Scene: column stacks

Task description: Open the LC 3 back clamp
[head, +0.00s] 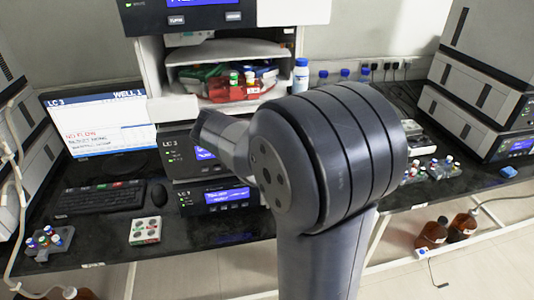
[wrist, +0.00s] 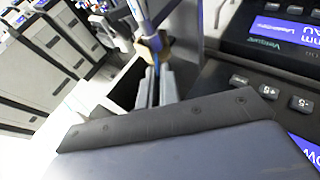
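The LC 3 stack stands behind my arm in the head view, its dark module (head: 212,200) carrying a lit blue display. My arm's large wrist joint blocks part of it, and my gripper's fingertips are hidden there. In the wrist view my gripper's two grey fingers (wrist: 156,88) stand close together beyond its dark body. A thin blue strip shows between them. Just past the fingertips is a small tan piece (wrist: 152,43) on a pale rod; it may be the back clamp, but I cannot tell. Whether the fingers touch anything is unclear.
A monitor (head: 97,125) at left reads LC 3 and NO FLOW. Grey instrument stacks (head: 480,115) stand at right.

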